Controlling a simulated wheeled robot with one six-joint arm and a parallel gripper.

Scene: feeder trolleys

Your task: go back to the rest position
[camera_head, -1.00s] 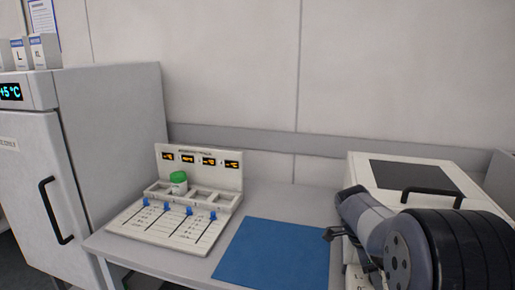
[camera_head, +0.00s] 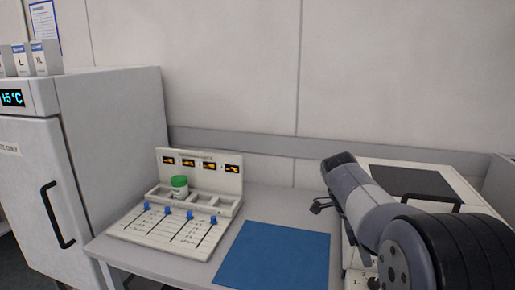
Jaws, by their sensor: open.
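My arm comes in from the lower right of the head view. My gripper (camera_head: 320,206) is at its left end, small and partly hidden by the arm. It is open, with nothing seen between its fingers. It is above the back right corner of a blue mat (camera_head: 272,256), apart from the other things on the bench.
A white rack with displays (camera_head: 178,222) stands on the grey bench (camera_head: 265,200); a green-capped jar (camera_head: 180,187) sits in one of its slots. A white lidded machine (camera_head: 455,183) is behind my arm. A fridge (camera_head: 105,140) with boxes (camera_head: 40,59) on top stands left.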

